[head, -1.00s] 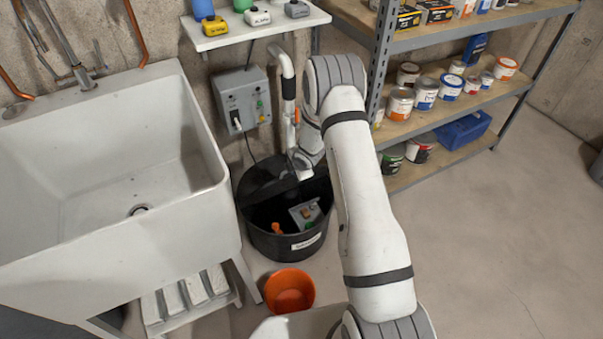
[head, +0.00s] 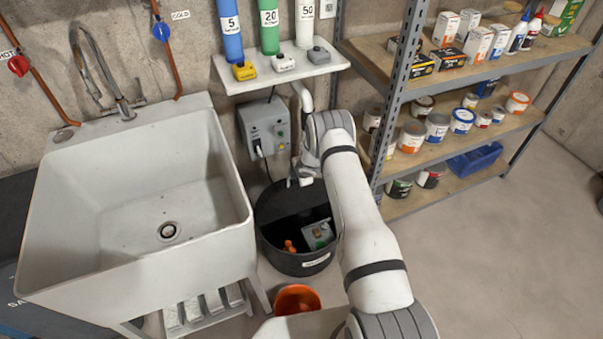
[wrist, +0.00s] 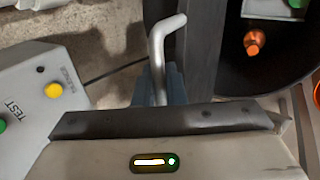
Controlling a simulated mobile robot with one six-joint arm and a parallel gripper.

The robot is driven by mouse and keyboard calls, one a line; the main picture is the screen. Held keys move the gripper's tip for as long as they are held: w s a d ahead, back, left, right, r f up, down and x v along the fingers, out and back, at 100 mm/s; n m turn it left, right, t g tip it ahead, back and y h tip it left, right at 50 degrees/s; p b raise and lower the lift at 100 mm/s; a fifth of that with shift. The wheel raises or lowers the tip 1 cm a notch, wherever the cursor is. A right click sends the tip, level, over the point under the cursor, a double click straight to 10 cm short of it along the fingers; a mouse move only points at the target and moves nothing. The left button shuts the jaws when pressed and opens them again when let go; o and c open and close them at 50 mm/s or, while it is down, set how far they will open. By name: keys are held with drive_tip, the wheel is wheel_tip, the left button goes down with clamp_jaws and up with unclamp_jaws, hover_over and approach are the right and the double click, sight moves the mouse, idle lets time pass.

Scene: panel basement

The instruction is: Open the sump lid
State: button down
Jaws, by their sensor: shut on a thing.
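The black round sump (head: 300,264) stands on the floor between the sink and the shelving in the head view. Its front part is uncovered, showing a grey box (head: 318,236) and an orange part (head: 289,246) inside. The dark lid (head: 280,203) is at the back of the sump; in the wrist view it appears as a dark upright strip (wrist: 201,45). My gripper (head: 302,180) is at the back of the sump by the lid. In the wrist view its blue-grey fingers (wrist: 160,80) are shut around a bent grey handle (wrist: 158,45). The lid's exact tilt is hard to tell.
A grey control box (head: 265,128) is on the wall close behind the sump. The white sink (head: 150,195) is left, metal shelving (head: 397,110) right, and a small shelf (head: 280,76) above. An orange bucket (head: 297,299) stands in front. Floor at right is clear.

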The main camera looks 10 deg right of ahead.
drive_tip(key=shift+w+f+p, duration=0.1)
drive_tip(key=shift+w+p, duration=0.15)
drive_tip(key=shift+p, duration=0.2)
drive_tip(key=shift+w, duration=0.15)
drive_tip(key=c, duration=1.7)
unclamp_jaws()
drive_tip(key=shift+o, duration=0.6)
drive_tip(key=shift+w, duration=0.1)
drive_tip(key=b+v, duration=0.1)
drive_tip(key=v, duration=0.7)
drive_tip(key=shift+b, duration=0.4)
drive_tip(key=shift+f, duration=0.1)
